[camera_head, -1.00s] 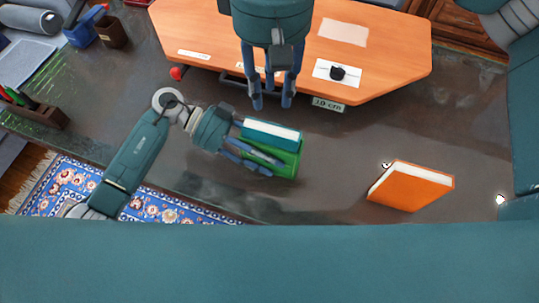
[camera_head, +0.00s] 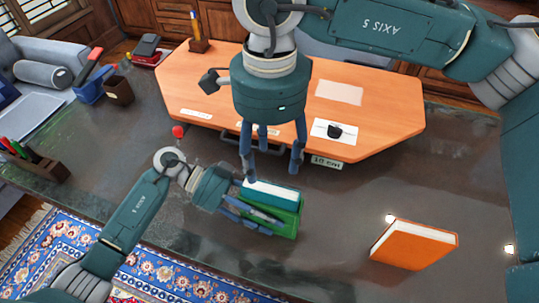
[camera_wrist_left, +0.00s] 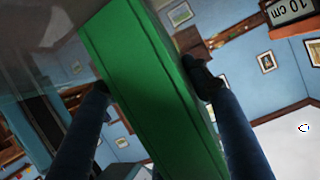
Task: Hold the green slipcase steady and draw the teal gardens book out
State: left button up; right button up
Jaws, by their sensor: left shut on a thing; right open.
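The green slipcase (camera_head: 287,226) stands on the dark tabletop. The teal gardens book (camera_head: 270,197) sits in it, its white page edges facing up toward the head camera. My left gripper (camera_head: 262,221) is shut on the slipcase from the left. In the left wrist view the slipcase (camera_wrist_left: 150,85) lies between my two dark blue fingers. My right gripper (camera_head: 271,172) is open just above and behind the book, its fingers spread around the book's far side. Whether any finger touches the book cannot be told. The book is not discernible in the left wrist view.
An orange book (camera_head: 413,245) stands at the right with clear table around it. A pen holder (camera_head: 35,163) is at far left.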

aim_at(269, 191)
notch_tip(269, 191, down, 12)
jog(key=m, duration=0.6)
jog(key=shift+s+f+m, duration=0.1)
jog(key=shift+f+m, duration=0.05)
jog(key=shift+m, duration=0.25)
grip_shut()
